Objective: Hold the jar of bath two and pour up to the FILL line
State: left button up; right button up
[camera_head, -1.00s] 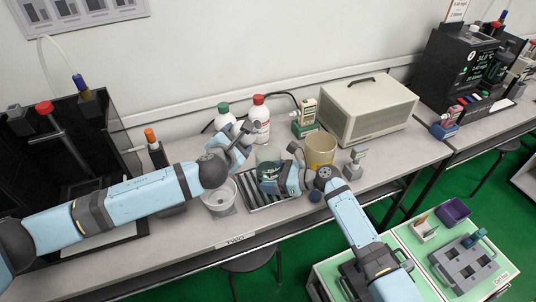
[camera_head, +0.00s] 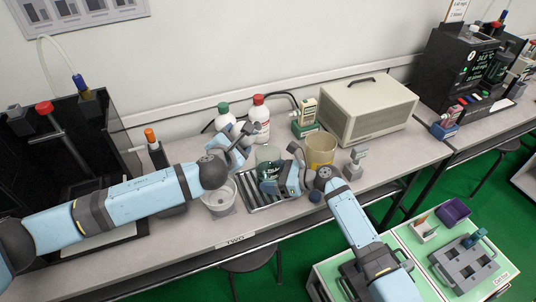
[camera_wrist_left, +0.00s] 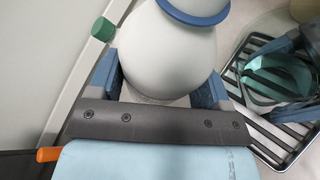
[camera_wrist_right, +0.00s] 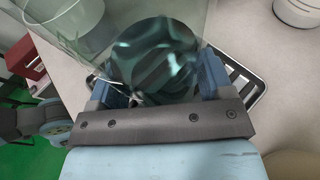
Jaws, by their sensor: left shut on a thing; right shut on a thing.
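My right gripper (camera_wrist_right: 158,95) is shut on a dark green jar (camera_wrist_right: 155,60); in the head view the jar (camera_head: 269,172) is over the slatted rack (camera_head: 257,203). Its writing and any FILL line cannot be read. My left gripper (camera_wrist_left: 168,92) is shut on a white round-bodied vessel with a blue rim (camera_wrist_left: 170,50). In the head view my left gripper (camera_head: 240,148) is up and left of the jar, and mostly hides the vessel. A clear, pale green glass container (camera_head: 268,154) stands just behind the jar.
A white bucket (camera_head: 219,197) stands left of the rack, under my left arm. A yellowish beaker (camera_head: 320,150) is to the right. Bottles with green (camera_head: 223,108) and red (camera_head: 259,100) caps stand behind. A beige box (camera_head: 368,108) fills the back right.

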pick_arm(q)
jog(key=shift+w+a+f+m, duration=0.1)
jog(key=shift+f+m, duration=0.1)
jog(key=shift+m, duration=0.1)
jog(key=shift+w+a+m+t+y, duration=0.2)
jog(key=shift+a+m+t+y, duration=0.1)
jog(key=shift+m+t, duration=0.25)
dwell(2.2)
jog(key=shift+w+a+r+m+t+y, duration=0.15)
jog(key=shift+r+m+t, duration=0.25)
jog(key=shift+m, duration=0.45)
jog(key=shift+w+a+r+m+t+y, duration=0.2)
jog(key=shift+r+m, duration=0.25)
jog(key=shift+m, duration=0.35)
dwell(3.3)
